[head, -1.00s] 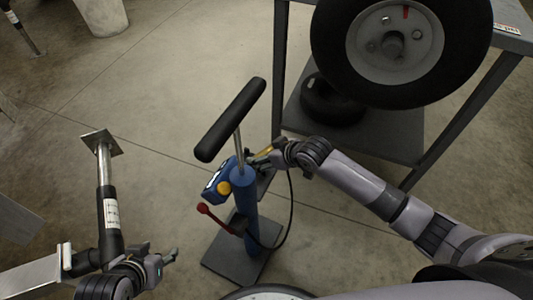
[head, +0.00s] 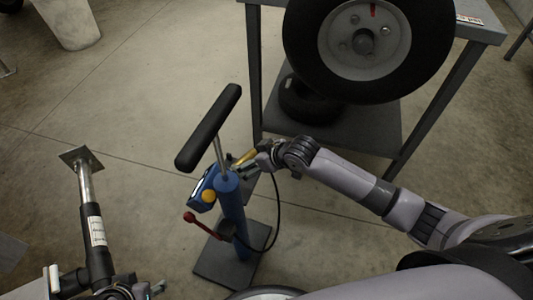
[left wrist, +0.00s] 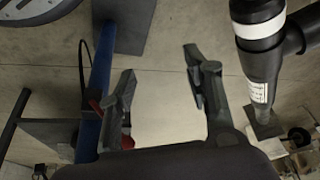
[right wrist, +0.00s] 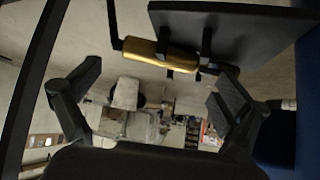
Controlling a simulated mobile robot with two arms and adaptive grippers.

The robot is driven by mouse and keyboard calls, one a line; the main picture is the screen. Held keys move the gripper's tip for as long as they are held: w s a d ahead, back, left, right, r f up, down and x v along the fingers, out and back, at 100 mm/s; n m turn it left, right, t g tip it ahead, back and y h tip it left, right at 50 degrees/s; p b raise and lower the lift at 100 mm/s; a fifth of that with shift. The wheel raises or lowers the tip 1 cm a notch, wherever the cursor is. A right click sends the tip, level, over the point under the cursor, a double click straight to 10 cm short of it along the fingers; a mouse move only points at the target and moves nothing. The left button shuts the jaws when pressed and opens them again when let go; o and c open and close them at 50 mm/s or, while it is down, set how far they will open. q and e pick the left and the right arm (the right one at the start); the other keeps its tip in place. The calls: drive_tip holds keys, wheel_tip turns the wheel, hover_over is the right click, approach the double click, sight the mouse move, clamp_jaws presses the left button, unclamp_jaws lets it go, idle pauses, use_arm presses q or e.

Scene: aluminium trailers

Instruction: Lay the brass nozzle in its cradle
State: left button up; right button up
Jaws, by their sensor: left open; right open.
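The brass nozzle (head: 246,156) is beside the blue pump, next to my right gripper (head: 257,165). In the right wrist view the nozzle (right wrist: 176,56) lies against the dark pegs of the cradle (right wrist: 207,38), which stick out from a dark plate. A black hose end joins its left end. My right gripper (right wrist: 155,90) is open, its fingers spread wide below the nozzle in that picture; nothing is clamped between them. My left gripper (left wrist: 158,85) is open and empty over the floor; it shows partly at the bottom edge of the head view (head: 150,288).
The blue pump (head: 231,210) stands on a dark base plate with a black T-handle (head: 209,128) and a red lever (head: 191,218). A wheel (head: 365,40) rests on a grey bench at the back right. A jack post (head: 94,225) stands at the left. Floor between is clear.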

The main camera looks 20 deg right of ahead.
drive_tip(key=shift+p+v, duration=1.4)
drive_tip(key=shift+v, duration=3.5)
use_arm(q)
drive_tip(key=shift+a+f+g, duration=0.1)
drive_tip(key=shift+f+g, duration=0.3)
drive_tip(key=shift+f, duration=0.4)
use_arm(e)
drive_tip(key=s+d+f+m+g+h, duration=0.2)
drive_tip(key=s+f, duration=0.1)
drive_tip(key=s, duration=0.7)
drive_tip(key=s+d+f+m+g+h, duration=0.2)
drive_tip(key=s+f, duration=0.2)
drive_tip(key=s, duration=0.7)
drive_tip(key=shift+s+d+h, duration=0.2)
drive_tip(key=shift+s+h, duration=0.1)
use_arm(q)
drive_tip(key=shift+c, duration=0.3)
use_arm(e)
drive_tip(key=shift+c, duration=0.4)
